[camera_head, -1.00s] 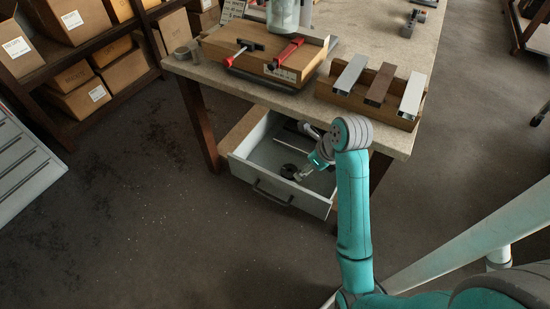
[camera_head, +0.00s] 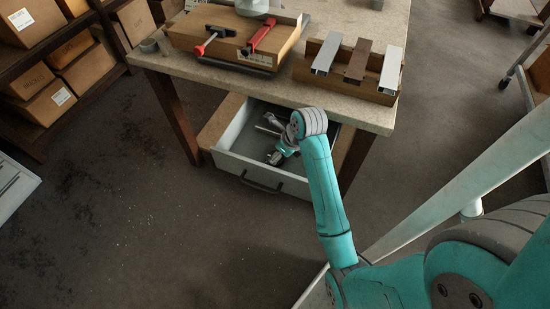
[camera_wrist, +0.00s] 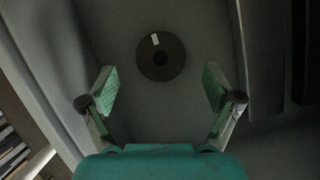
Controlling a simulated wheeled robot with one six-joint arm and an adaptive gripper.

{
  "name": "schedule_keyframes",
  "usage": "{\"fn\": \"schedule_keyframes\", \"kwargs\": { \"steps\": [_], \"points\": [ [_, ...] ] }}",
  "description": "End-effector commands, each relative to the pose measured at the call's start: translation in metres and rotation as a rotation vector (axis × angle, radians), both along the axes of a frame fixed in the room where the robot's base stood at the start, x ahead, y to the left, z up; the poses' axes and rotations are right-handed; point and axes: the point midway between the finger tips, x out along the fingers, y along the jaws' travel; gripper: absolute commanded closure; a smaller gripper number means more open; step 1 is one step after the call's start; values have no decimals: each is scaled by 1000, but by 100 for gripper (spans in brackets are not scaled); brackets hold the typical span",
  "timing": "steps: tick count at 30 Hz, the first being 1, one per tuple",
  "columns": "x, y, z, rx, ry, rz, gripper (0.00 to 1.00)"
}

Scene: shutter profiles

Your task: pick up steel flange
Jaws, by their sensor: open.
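The steel flange (camera_wrist: 145,66) is a dark round disc with a centre hole and a small pale mark. In the wrist view it lies flat on the drawer floor, ahead of my fingertips and roughly centred between them. My gripper (camera_wrist: 162,95) is open and empty, with green pads on both fingers. In the head view my gripper (camera_head: 274,157) reaches down into the open grey drawer (camera_head: 262,177) under the workbench. The flange is hidden or too small to tell there.
The workbench top (camera_head: 285,92) overhangs the drawer close to my arm. Shelves with boxes (camera_head: 75,60) stand at left.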

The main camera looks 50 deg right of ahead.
Motion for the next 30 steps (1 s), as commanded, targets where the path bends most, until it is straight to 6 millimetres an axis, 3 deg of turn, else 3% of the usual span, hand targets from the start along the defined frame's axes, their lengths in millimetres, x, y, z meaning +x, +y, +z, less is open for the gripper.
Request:
{"fn": "schedule_keyframes", "kwargs": {
  "steps": [6,15,24,30],
  "points": [
    [9,0,-24,0,1,1,10],
    [11,0,-27,0,0,1,13],
    [11,0,-27,0,0,1,87],
    [11,0,-26,0,-1,1,87]
  ]
}}
